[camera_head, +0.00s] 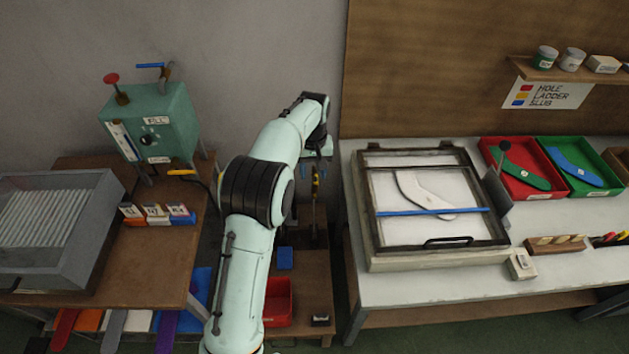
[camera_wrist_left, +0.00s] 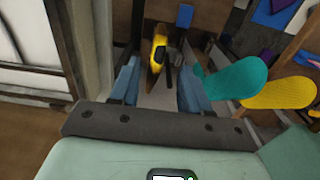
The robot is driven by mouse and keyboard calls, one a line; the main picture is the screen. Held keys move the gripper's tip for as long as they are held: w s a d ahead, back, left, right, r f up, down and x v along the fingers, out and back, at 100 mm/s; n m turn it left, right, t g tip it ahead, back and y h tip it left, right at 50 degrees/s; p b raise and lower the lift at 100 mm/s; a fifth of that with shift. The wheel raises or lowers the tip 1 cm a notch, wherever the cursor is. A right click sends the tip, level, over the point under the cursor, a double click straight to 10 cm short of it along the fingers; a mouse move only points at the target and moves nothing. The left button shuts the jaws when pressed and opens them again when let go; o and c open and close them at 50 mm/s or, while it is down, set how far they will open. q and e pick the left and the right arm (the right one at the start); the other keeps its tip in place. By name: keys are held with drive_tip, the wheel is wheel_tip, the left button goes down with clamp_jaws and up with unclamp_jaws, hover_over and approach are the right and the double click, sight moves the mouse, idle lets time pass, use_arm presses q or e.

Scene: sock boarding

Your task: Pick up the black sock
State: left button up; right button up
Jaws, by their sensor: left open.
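I cannot make out a black sock with certainty in either view. My left gripper (camera_head: 316,172) points down above the low bench between the two tables. In the left wrist view its two blue-grey fingers (camera_wrist_left: 158,92) are apart. A yellow and black object (camera_wrist_left: 158,55) shows in the gap between them, and I cannot tell whether it is below or touching. A teal sock-shaped piece (camera_wrist_left: 232,78) and a yellow sock-shaped piece (camera_wrist_left: 280,93) lie to the right of the fingers. My right gripper is not in view.
The light table (camera_head: 400,290) at right carries a framed glass box (camera_head: 440,243), a red tray (camera_head: 500,150) and a green tray (camera_head: 600,150). A grey bin (camera_head: 85,245) and a green machine (camera_head: 170,115) stand at left. A red bin (camera_head: 278,300) sits on the low bench.

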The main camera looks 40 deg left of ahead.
use_arm(q)
drive_tip(key=shift+w+d+f, duration=0.1)
drive_tip(key=shift+d+f, duration=0.05)
drive_tip(key=shift+f, duration=1.2)
drive_tip(key=shift+w+d+f, duration=0.1)
drive_tip(key=shift+d+f, duration=0.05)
drive_tip(key=shift+f, duration=1.15)
drive_tip(key=c, duration=0.8)
